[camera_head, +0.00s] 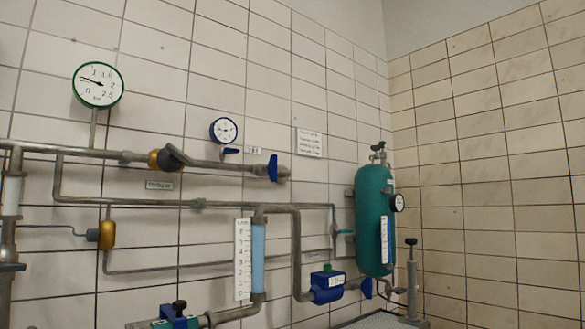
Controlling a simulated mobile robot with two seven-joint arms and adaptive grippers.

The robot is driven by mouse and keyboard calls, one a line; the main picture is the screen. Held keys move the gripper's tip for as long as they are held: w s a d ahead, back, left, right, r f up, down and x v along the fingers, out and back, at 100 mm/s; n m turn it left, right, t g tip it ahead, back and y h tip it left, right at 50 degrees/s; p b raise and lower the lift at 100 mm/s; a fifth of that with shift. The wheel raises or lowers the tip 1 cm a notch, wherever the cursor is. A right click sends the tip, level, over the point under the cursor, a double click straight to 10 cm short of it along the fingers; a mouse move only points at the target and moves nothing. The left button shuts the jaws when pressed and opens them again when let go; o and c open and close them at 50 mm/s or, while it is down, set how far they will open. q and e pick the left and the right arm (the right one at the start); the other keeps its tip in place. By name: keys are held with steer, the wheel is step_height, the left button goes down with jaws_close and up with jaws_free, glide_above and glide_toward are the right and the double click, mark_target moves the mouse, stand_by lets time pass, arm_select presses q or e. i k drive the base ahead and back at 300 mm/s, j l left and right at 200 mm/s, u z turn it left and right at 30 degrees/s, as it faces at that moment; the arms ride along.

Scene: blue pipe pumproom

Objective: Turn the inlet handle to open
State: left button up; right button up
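Several valve handles show, and I cannot tell for certain which one is the inlet handle. A blue handle (272,167) stands upright across the end of the upper pipe. A small blue lever (231,151) sits under the small blue gauge. Another blue handle (367,288) is low, beside the foot of the green tank (374,225). A small teal handle (345,232) is on the thin pipe left of the tank. The small labels are too blurred to read. Neither of my grippers is in view.
Grey pipes (130,202) run along the tiled wall. A green-rimmed gauge (98,85) and a blue-rimmed gauge (223,131) are mounted above. A flow tube (258,258), a blue meter (327,285) and a hand pump (411,285) stand lower. The right wall is bare.

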mark_target(272, 165)
steer(key=i+z, duration=0.25)
steer(key=z, duration=0.15)
steer(key=i+z, duration=0.2)
steer(key=z, duration=0.2)
steer(key=i+j+z, duration=0.2)
steer(key=z, duration=0.25)
